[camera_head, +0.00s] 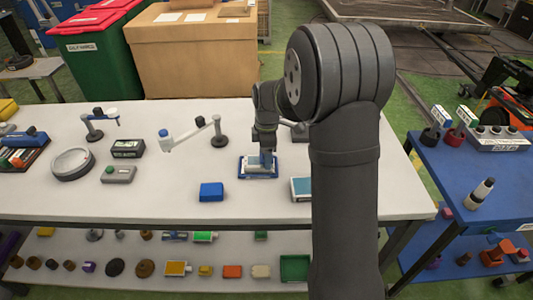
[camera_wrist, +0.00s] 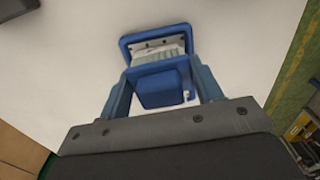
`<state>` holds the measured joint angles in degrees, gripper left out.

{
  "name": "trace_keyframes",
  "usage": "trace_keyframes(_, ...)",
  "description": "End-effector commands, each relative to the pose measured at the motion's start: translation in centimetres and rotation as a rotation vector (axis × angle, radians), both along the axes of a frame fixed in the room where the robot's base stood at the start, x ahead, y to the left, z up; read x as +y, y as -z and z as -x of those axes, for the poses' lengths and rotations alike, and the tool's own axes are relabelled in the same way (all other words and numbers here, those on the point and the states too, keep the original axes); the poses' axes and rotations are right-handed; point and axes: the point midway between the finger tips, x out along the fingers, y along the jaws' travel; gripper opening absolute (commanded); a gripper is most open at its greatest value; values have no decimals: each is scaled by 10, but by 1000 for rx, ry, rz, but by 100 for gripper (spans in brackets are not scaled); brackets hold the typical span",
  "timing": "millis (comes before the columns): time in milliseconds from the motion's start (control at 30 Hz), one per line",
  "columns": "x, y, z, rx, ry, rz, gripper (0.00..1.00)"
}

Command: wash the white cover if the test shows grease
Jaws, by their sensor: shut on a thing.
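My gripper (camera_head: 267,150) is low over the white table, and its fingers show blue on both sides in the wrist view (camera_wrist: 162,85). It is shut on a blue block (camera_wrist: 158,87). The block is at a blue-rimmed tray (camera_head: 243,172); the tray's rim also shows in the wrist view (camera_wrist: 150,36). Inside the tray is a pale ridged piece (camera_wrist: 158,52) with a strip of dark dots, partly hidden by the block. I cannot tell whether the block touches it, nor whether this piece is the white cover. No grease can be made out.
A loose blue block (camera_head: 211,192) lies left of the tray, and a teal-topped box (camera_head: 301,188) lies right.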

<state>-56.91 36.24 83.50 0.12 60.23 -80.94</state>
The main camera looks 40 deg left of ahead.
Motion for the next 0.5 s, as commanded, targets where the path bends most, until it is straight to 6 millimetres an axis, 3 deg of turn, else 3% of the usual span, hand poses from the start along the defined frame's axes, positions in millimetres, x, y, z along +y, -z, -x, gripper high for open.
trace_keyframes(500,34,1,34,0,-1,0,38)
